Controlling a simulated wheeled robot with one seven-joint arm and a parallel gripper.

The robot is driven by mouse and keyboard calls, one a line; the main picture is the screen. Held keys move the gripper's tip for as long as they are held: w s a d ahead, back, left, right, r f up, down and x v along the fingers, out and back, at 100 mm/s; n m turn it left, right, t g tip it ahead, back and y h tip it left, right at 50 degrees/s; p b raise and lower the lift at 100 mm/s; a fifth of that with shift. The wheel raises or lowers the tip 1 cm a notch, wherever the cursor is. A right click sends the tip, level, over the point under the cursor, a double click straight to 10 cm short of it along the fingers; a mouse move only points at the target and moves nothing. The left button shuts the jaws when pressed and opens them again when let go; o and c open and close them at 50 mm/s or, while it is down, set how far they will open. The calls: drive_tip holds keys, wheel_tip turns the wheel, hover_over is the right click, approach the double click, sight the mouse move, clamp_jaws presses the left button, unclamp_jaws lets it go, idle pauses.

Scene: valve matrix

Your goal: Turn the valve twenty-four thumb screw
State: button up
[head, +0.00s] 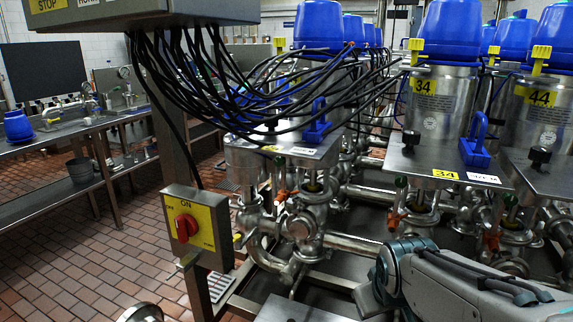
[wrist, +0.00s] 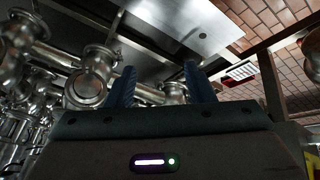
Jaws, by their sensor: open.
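The front-left valve plate (head: 310,157) has a yellow tag too small to read and a blue handle (head: 317,122); a dark knob there is partly hidden by black cables. I cannot confirm it is valve twenty-four. The plate tagged 34 (head: 428,166) carries a black thumb screw (head: 411,137), and the plate by valve 44 carries another (head: 541,155). My gripper (wrist: 161,86) shows two blue fingers spread apart with nothing between them. In the head view my arm is at the lower right, below the plates, and the fingertips cannot be made out.
Black cables (head: 290,95) hang from a grey control box (head: 165,12) across the front-left valve. A yellow switch box (head: 198,226) with a red knob stands in front. Steel pipes (head: 345,244) fill the space below the plates. A workbench (head: 80,127) stands left; tiled floor lies between.

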drive_tip(key=w+a+r+n+t+y+b, duration=0.1)
drive_tip(key=w+a+r+n+t+b, duration=0.2)
drive_tip(key=w, duration=0.4)
drive_tip(key=w+a+r+n+t, duration=0.1)
drive_tip(key=w+a+n+t, duration=0.2)
drive_tip(key=w, duration=0.4)
drive_tip(key=n+t+y+b, duration=0.4)
drive_tip(key=n+t+y, duration=0.25)
drive_tip(key=n, duration=0.55)
approach(280, 163)
drive_tip(key=shift+g+y, duration=0.45)
drive_tip(key=x, duration=1.1)
drive_tip(key=shift+d+r+p, duration=0.15)
drive_tip(key=shift+d+p, duration=0.15)
drive_tip(key=shift+p, duration=0.05)
drive_tip(key=c, duration=1)
